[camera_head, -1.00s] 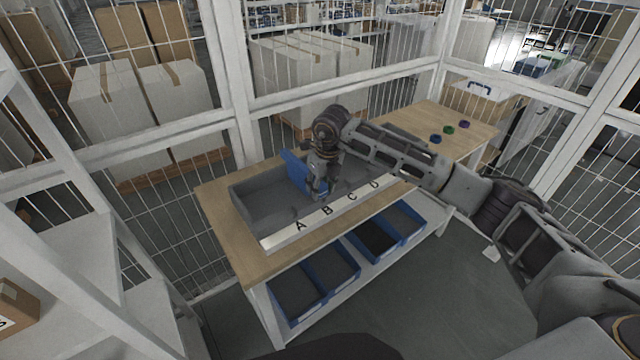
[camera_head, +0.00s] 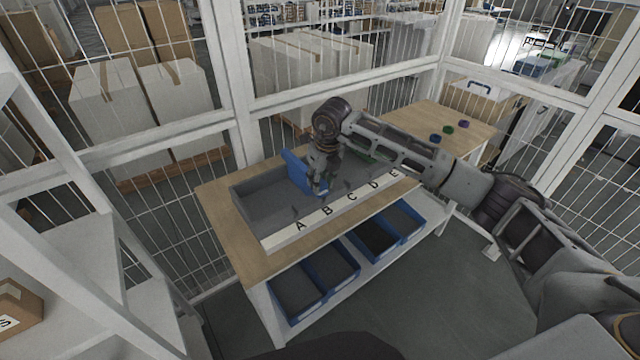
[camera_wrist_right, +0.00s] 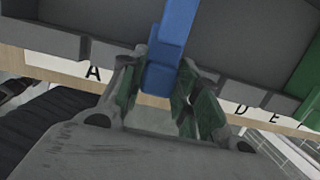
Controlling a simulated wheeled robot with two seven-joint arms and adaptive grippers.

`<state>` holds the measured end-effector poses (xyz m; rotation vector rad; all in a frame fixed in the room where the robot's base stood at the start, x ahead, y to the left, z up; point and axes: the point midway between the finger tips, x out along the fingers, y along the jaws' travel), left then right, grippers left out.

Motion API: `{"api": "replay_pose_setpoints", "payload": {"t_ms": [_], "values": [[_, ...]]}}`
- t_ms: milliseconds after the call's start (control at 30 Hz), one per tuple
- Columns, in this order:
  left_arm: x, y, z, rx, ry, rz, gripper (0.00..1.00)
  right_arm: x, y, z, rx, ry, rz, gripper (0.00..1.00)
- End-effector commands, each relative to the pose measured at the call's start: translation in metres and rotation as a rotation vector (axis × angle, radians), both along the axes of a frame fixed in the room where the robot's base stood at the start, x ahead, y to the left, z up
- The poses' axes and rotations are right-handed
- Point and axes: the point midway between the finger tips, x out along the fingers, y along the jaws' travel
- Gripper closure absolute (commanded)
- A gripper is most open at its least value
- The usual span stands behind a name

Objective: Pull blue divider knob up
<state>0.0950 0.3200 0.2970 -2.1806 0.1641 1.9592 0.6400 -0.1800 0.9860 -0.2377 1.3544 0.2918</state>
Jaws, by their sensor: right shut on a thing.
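The blue divider (camera_head: 297,172) stands in the grey compartment tray (camera_head: 253,190) on the wooden table. Its top edge sticks up above the tray's walls. My right gripper (camera_head: 317,188) comes down over the divider's near end. In the right wrist view, the blue divider's knob (camera_wrist_right: 161,78) sits between the two fingers of the right gripper (camera_wrist_right: 158,92), which is shut on it. A green divider (camera_wrist_right: 308,75) shows at the right of the wrist view. My left gripper is not in view.
A white strip (camera_head: 313,220) lettered A to E runs along the tray's front. Blue bins (camera_head: 295,290) sit on the shelf below. Blue, green and purple round pieces (camera_head: 448,130) lie on the table's far right. Mesh fencing stands behind.

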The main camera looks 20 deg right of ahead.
Motion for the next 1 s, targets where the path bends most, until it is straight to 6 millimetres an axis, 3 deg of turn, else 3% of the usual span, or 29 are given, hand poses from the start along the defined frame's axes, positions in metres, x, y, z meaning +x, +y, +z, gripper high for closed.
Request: {"api": "replay_pose_setpoints", "payload": {"t_ms": [367, 833, 867, 1000], "values": [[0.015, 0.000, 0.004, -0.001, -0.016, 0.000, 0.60, -0.002, 0.000, 0.005, -0.001, 0.006, 0.001, 0.83], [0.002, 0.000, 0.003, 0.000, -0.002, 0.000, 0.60, -0.002, 0.000, 0.004, -0.002, 0.008, 0.001, 0.83], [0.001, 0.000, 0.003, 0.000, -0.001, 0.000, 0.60, -0.002, 0.000, 0.004, -0.002, 0.007, 0.001, 0.64], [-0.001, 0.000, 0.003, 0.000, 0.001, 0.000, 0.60, -0.002, 0.000, 0.004, -0.002, 0.006, 0.001, 0.46]]}}
